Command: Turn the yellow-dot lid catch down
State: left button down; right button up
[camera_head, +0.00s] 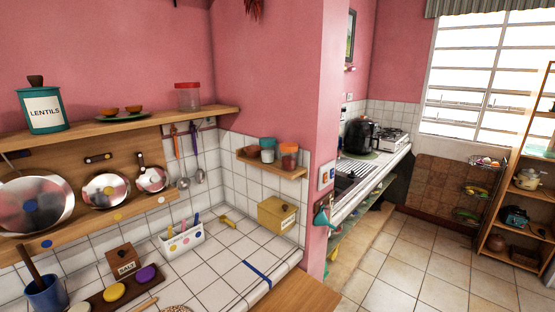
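Three shiny round pot lids stand in a wooden rack on the left wall. The large left lid (30,205) has a blue dot below it on the lower rail. The middle lid (106,190) has a yellow dot (117,217) below it on the rail. A small dark catch (97,158) lies roughly level on the backboard above the middle lid. The catch at the right lid (140,159) looks upright. Neither of my grippers is in view.
A shelf (150,122) above the lids bears a teal lentils tin (43,110), a plate with bowls and a red-lidded jar (188,96). The tiled counter (220,255) below holds a blue pot (46,294), a salt box (124,259) and a white caddy (181,241). Open tiled floor lies right.

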aim_at(108, 155)
jog(key=u, duration=1.3)
